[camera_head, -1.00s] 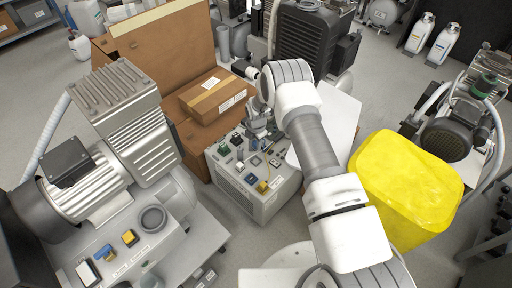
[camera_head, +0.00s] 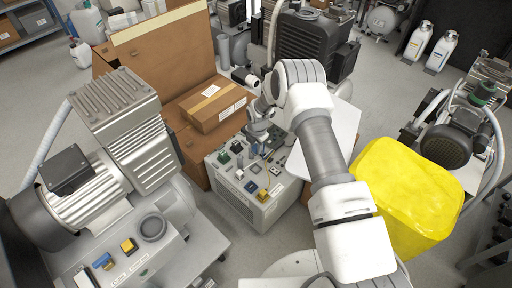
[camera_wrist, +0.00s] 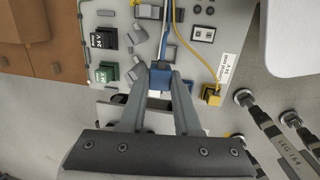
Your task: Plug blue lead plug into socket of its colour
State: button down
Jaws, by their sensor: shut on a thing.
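My gripper (camera_wrist: 160,84) is shut on the blue lead plug (camera_wrist: 160,72) in the wrist view. A thin blue and white lead runs up from the plug. The plug is in front of the top panel of a grey box near its lower edge; whether it touches the panel I cannot tell. In the head view my gripper (camera_head: 257,147) is over the grey box (camera_head: 243,206), and the plug is too small to make out there.
On the panel are a yellow plug with a yellow lead (camera_wrist: 211,94), a black block (camera_wrist: 103,38) and a green block (camera_wrist: 107,72). A cardboard box (camera_head: 213,103) stands behind, a compressor (camera_head: 80,190) at left, and a yellow bin (camera_head: 407,190) at right.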

jog(key=shift+s, duration=0.1)
jog(key=s+a+f+p, duration=0.2)
jog(key=s, duration=0.7)
jog(key=shift+f, duration=0.15)
jog(key=shift+f, duration=0.15)
jog(key=shift+f+b, duration=3.1)
jog(key=shift+f, duration=0.4)
jog(key=shift+f+b, duration=1)
jog(key=shift+b, duration=0.25)
jog(key=shift+r, duration=0.1)
jog(key=c, duration=0.5)
grip_release()
jog(key=shift+c, duration=0.2)
jog(key=shift+o, duration=0.3)
